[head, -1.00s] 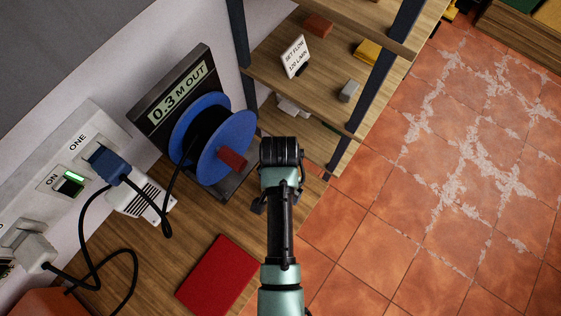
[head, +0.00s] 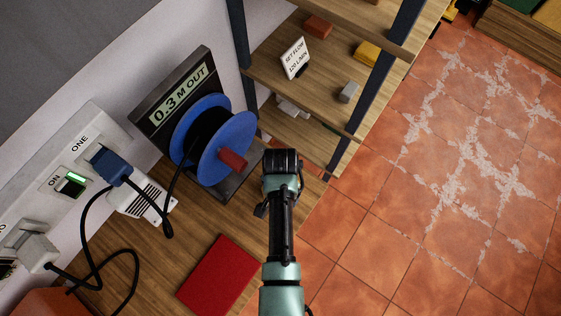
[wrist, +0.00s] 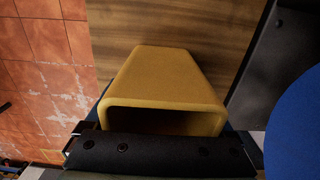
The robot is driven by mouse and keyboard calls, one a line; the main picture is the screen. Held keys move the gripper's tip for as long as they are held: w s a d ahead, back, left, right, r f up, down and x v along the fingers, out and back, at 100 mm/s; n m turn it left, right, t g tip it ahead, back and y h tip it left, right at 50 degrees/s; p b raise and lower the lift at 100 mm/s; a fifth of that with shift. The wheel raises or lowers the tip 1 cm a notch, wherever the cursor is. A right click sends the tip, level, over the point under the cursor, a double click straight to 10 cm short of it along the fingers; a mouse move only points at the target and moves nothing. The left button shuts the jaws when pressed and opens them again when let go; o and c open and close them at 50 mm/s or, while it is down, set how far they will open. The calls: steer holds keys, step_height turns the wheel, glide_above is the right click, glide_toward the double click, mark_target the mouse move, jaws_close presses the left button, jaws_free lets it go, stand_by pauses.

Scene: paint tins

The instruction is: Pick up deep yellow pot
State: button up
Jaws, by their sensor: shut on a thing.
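The deep yellow pot (wrist: 165,75) fills the middle of the wrist view, with its open rim toward the camera and its body tapering away. My gripper (wrist: 160,155) is shut on it, its dark bar crossing in front of the lower rim. In the head view my gripper (head: 281,162) is over the right edge of the wooden bench, beside the blue reel; its fingers and the pot are hidden there by my wrist. The gap between the pot and the wood beneath cannot be judged.
A blue cable reel (head: 224,148) stands close left of my gripper, with a display panel (head: 178,92) behind. A red mat (head: 217,273) lies on the bench (head: 160,255). A shelf (head: 330,82) with small blocks and a sign stands beyond. Tiled floor (head: 400,230) is open at right.

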steer(key=shift+c, duration=0.7)
steer(key=shift+r, duration=0.1)
